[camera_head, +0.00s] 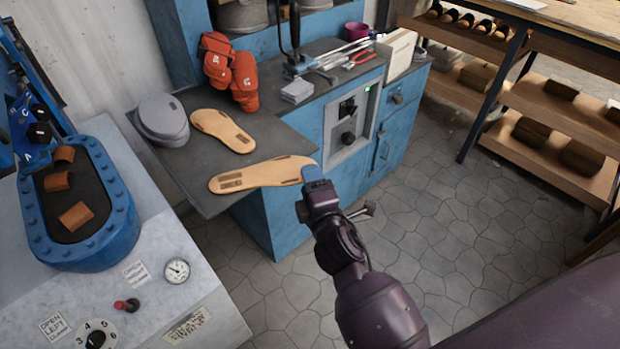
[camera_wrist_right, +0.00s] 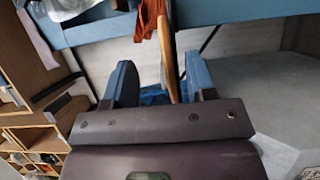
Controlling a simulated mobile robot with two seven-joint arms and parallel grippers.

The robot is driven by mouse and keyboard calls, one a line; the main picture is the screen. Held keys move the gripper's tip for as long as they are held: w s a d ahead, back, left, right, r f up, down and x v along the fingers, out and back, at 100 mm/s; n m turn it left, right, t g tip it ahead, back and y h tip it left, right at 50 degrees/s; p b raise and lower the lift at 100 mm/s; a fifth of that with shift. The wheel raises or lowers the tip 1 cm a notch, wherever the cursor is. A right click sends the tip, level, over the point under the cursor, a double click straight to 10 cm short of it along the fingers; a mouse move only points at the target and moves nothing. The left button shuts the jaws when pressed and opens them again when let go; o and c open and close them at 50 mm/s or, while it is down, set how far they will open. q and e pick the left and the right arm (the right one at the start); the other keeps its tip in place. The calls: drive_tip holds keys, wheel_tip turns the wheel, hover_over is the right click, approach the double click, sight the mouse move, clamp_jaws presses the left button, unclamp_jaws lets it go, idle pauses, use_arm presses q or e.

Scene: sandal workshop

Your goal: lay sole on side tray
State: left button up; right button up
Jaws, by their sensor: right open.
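A tan sole (camera_head: 262,174) with dark patches lies flat or nearly flat over the outer part of the dark grey side tray (camera_head: 188,175). I cannot tell whether it rests fully on it. Its right end is at my right gripper (camera_head: 311,176). In the right wrist view the sole (camera_wrist_right: 168,62) shows edge-on between the two blue fingers, which stand apart with gaps around it. The right gripper (camera_wrist_right: 160,84) is open. A second tan sole (camera_head: 223,130) lies farther back on the tray. My left gripper is not in view.
A grey cap-like object (camera_head: 162,118) sits at the tray's back left. Orange gloves (camera_head: 230,68), tools and a purple cup (camera_head: 355,31) are on the blue cabinet's top. A blue press bed (camera_head: 85,247) stands at left. Shelves (camera_head: 545,110) stand at right.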

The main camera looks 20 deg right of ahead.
drive_tip(key=shift+s+a, duration=0.15)
drive_tip(key=shift+s, duration=0.9)
drive_tip(key=o, duration=0.6)
drive_tip(key=shift+c, duration=0.2)
